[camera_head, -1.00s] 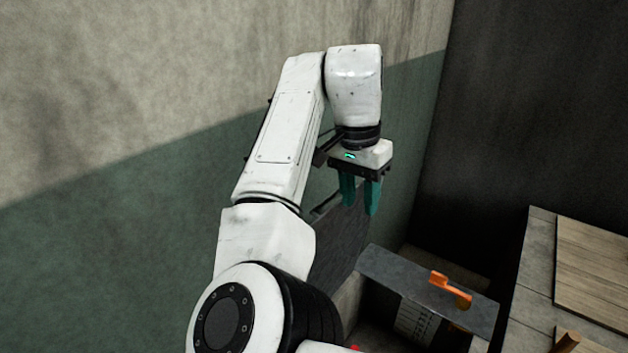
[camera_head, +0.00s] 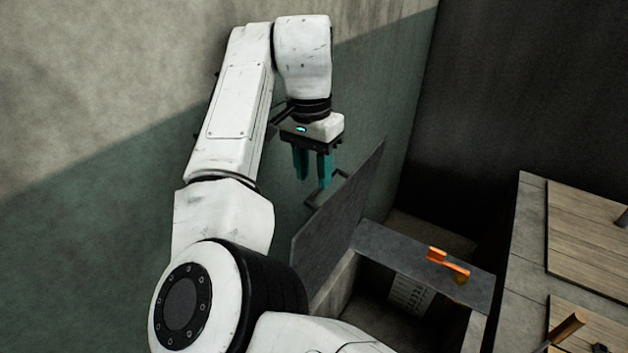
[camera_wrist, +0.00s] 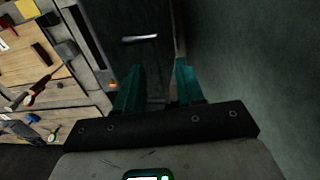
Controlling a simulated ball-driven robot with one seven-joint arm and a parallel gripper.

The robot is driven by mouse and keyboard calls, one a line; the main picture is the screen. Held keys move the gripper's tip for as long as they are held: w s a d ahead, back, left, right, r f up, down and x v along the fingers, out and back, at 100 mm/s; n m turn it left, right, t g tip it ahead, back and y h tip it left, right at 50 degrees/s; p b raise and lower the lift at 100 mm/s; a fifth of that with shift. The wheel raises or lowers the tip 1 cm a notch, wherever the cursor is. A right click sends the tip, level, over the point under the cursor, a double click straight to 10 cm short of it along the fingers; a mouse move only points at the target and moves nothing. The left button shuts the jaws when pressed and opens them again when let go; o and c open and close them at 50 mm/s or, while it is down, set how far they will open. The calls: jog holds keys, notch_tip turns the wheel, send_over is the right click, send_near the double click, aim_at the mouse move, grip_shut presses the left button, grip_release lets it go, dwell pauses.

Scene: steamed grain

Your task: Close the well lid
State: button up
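The well lid (camera_head: 335,222) is a dark grey panel standing raised and tilted at the left side of the well (camera_head: 385,290) in the head view. A thin metal handle (camera_head: 326,190) shows at its wall-facing side. My gripper (camera_head: 312,175) points down with teal fingers, just left of the lid's upper part and close to the handle. Its fingers are apart, and I see nothing held. In the wrist view the fingers of my gripper (camera_wrist: 157,85) are also apart. Whether a finger touches the lid is unclear.
A grey slab (camera_head: 385,245) with an orange handle (camera_head: 448,262) lies across the well. A tiled counter (camera_head: 525,230) with wooden boards (camera_head: 585,240) stands at the right. A green and beige wall (camera_head: 110,180) runs close behind my arm.

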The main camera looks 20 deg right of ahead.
jog(key=shift+s+f, duration=0.1)
jog(key=shift+f, duration=1.35)
grip_shut()
